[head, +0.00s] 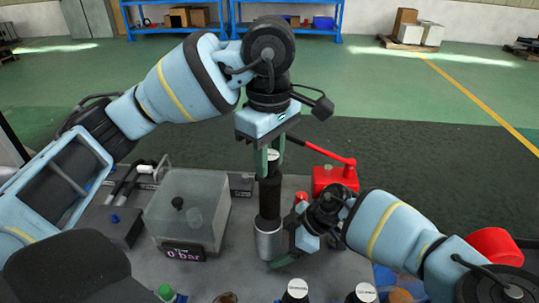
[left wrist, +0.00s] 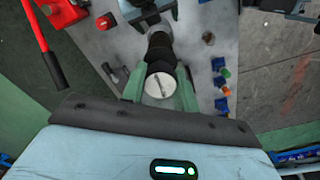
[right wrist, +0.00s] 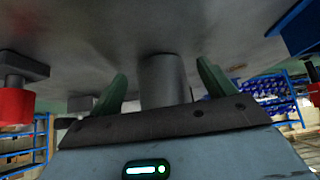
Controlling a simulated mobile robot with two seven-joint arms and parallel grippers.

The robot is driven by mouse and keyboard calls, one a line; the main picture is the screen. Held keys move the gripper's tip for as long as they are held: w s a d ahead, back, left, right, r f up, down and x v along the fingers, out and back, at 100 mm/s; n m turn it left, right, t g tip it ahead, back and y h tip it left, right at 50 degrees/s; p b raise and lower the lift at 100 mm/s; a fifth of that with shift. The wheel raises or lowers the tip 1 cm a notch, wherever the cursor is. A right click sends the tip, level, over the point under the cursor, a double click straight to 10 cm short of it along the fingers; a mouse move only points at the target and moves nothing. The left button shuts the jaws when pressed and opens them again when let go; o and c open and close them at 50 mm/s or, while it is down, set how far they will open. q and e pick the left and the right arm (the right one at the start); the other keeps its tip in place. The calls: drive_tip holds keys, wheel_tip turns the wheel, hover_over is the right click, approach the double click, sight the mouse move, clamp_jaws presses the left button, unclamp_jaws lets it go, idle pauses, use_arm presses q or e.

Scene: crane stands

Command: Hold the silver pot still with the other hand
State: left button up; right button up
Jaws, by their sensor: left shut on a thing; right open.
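The silver pot (head: 268,243) stands upright on the grey table. A black cylinder (head: 269,197) with a pale disc on top (left wrist: 159,86) stands in line above it; I cannot tell whether its lower end is inside the pot. My left gripper (head: 268,160) is shut on the upper part of this black cylinder. My right gripper (head: 284,252) is low beside the pot, coming from the right. In the right wrist view, the pot (right wrist: 166,78) stands between the two open green fingers, with a gap on each side.
A clear box (head: 190,205) with a display reading 0 bar (head: 184,253) stands left of the pot. A red lever device (head: 335,178) is behind, to the right. White-topped bottles (head: 297,288) stand at the front. A dark block (head: 120,227) is at the left.

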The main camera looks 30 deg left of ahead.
drive_tip(key=shift+d, duration=0.1)
drive_tip(key=v, duration=1.2)
